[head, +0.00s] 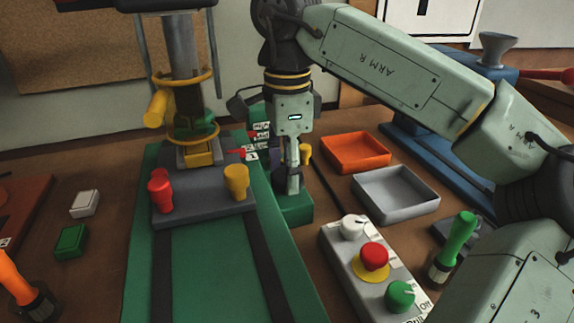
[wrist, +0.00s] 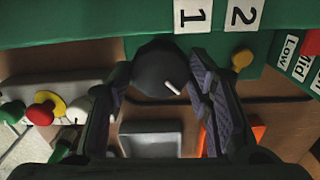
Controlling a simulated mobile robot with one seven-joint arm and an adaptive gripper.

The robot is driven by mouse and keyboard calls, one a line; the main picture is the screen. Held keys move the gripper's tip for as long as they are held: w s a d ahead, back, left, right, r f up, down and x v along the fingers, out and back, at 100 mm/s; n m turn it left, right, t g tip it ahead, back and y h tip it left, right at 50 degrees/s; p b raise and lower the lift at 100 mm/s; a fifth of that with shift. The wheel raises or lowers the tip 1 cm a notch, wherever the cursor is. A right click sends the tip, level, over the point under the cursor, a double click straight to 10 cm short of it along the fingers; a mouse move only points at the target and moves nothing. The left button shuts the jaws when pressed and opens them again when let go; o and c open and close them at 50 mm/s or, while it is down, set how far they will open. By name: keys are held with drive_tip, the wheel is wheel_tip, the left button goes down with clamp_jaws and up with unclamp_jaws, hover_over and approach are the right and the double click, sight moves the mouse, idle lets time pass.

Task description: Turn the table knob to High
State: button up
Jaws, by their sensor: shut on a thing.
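My gripper (head: 293,184) is lowered at the right side of the green drill-press table in the head view, where its fingers hide what they hold. In the wrist view my gripper (wrist: 160,92) has its two fingers on either side of a round black knob (wrist: 158,68), shut on it. The knob's white pointer mark slants down to the right. Plates "1" (wrist: 193,15) and "2" (wrist: 243,14) lie above the knob. A "Low" plate (wrist: 290,48) and a "Mid" plate (wrist: 305,68) are at the right; I see no readable "High".
A yellow knob (wrist: 242,60) sits right of the fingers. An orange tray (head: 356,150) and a grey tray (head: 396,193) lie right of my gripper. A control box (head: 348,258) with a red button and green knob stands at front. The drill column (head: 183,70) rises at left.

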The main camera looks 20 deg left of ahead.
drive_tip(key=m, duration=0.4)
drive_tip(key=shift+m, duration=2)
drive_tip(key=o, duration=1.1)
drive_tip(key=shift+o, duration=0.2)
